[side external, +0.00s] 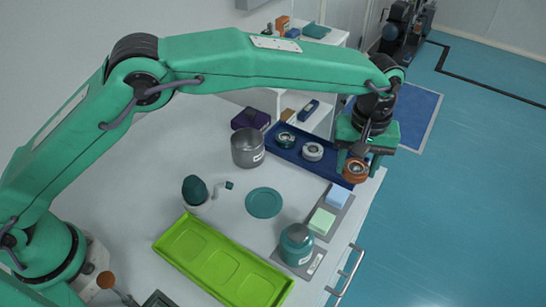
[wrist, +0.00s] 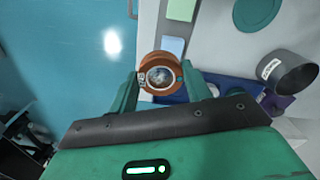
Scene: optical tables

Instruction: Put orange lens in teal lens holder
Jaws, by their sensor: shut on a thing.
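My gripper (side external: 362,150) is shut on the orange lens (side external: 355,171), a thick round piece with a dark orange rim. It is held up at the right end of the blue tray. In the wrist view the lens (wrist: 161,70) sits between the two green fingers (wrist: 163,88), its glass face towards the camera. I cannot tell for certain which thing is the teal lens holder. A flat teal disc (side external: 263,203) lies mid-table, and a rounded teal vessel (side external: 296,240) stands on a grey base near the front edge.
The blue tray (side external: 332,172) holds a dark teal ring (side external: 286,139) and a pale ring (side external: 312,151).

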